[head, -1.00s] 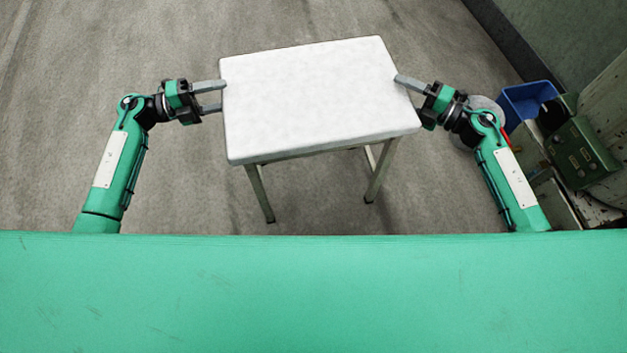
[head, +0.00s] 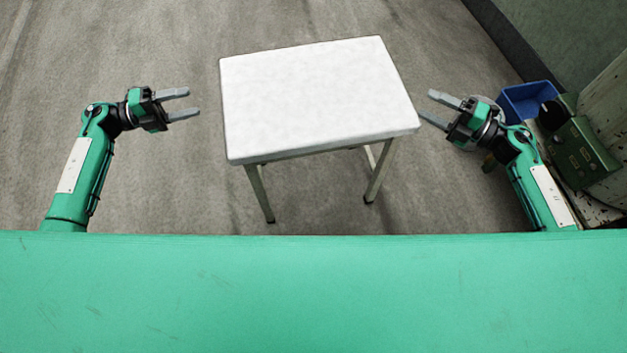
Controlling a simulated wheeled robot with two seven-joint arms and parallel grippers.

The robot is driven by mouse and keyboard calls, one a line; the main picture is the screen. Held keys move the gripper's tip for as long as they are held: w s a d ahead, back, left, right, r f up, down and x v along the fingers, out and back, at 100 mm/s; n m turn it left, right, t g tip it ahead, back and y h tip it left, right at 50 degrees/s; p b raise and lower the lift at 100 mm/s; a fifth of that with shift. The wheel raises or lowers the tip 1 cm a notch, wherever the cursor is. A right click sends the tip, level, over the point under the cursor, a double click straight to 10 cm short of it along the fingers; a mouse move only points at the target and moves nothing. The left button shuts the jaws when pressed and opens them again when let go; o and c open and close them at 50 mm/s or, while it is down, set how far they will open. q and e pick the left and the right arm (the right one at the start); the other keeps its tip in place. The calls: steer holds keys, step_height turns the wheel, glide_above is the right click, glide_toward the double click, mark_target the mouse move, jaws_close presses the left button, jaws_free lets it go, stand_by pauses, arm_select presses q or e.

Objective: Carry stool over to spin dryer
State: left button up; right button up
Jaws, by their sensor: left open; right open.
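The stool (head: 315,98) stands upright on the floor in the middle of the head view, with a white rectangular seat and thin metal legs. Two near legs show fully; the rest are mostly hidden under the seat. My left gripper (head: 193,102) is open and empty, apart from the seat's left edge. My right gripper (head: 425,103) is open and empty, just off the seat's right edge. I cannot make out for sure which thing is the spin dryer.
At the right stand a blue bin (head: 522,100) and a green machine or box (head: 580,155), close to my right arm. A wall (head: 570,35) runs along the upper right. The grey floor (head: 130,40) is clear at the left and behind the stool.

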steer(key=shift+v, duration=1.95)
